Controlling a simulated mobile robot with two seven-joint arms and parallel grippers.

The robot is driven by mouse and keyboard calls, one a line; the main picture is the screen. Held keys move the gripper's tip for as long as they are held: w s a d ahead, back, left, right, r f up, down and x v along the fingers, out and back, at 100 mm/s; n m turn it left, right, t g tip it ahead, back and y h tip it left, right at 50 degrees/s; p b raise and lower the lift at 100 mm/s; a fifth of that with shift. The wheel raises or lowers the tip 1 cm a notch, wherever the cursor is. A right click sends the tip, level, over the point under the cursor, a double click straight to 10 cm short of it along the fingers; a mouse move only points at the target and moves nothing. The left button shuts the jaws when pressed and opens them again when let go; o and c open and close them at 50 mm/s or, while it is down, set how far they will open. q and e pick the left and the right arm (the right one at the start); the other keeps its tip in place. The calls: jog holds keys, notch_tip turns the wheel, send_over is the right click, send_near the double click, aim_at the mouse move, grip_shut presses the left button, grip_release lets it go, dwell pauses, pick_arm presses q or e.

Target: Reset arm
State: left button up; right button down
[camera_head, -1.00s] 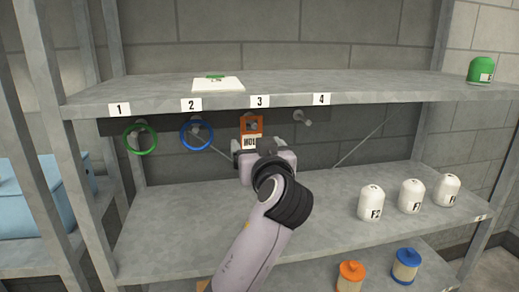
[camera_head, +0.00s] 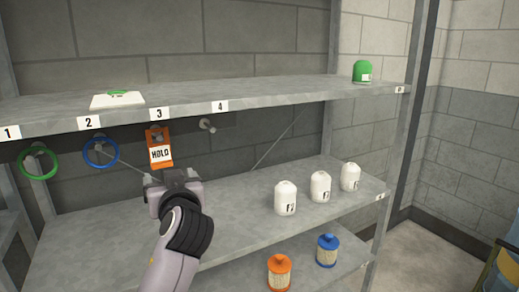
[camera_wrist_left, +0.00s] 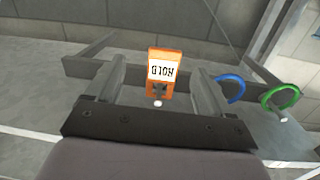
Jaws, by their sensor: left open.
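My left gripper (camera_head: 172,176) is open and empty, just below and in front of the orange HOLD tag (camera_head: 159,147). The tag hangs on the peg under label 3 (camera_head: 159,113). In the left wrist view my left gripper (camera_wrist_left: 158,72) has its two fingers spread wide, with the tag (camera_wrist_left: 164,72) seen upside down in the gap, apart from both fingers. My right gripper is not in view.
A green ring (camera_head: 38,163) and a blue ring (camera_head: 101,152) hang left of the tag. The peg under label 4 (camera_head: 207,125) is bare. White canisters (camera_head: 320,186) stand on the middle shelf. Orange (camera_head: 279,273) and blue (camera_head: 327,250) filters stand below. The middle shelf's left part is clear.

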pick_arm(q)
jog(key=s+d+f+m+g+h+p, duration=0.1)
jog(key=s+f+m+h, duration=0.3)
jog(key=f, duration=0.9)
jog(key=s+d+f+m+g+h, duration=0.1)
jog(key=s+f+m+h, duration=0.15)
jog(key=s+f, duration=0.7)
jog(key=s+f+m+g+h+p, duration=0.1)
jog(key=s+f+h, duration=0.3)
jog(key=s+f, duration=1.1)
jog(key=shift+s+g, duration=0.6)
jog(key=shift+g, duration=0.2)
jog(key=shift+a, duration=0.1)
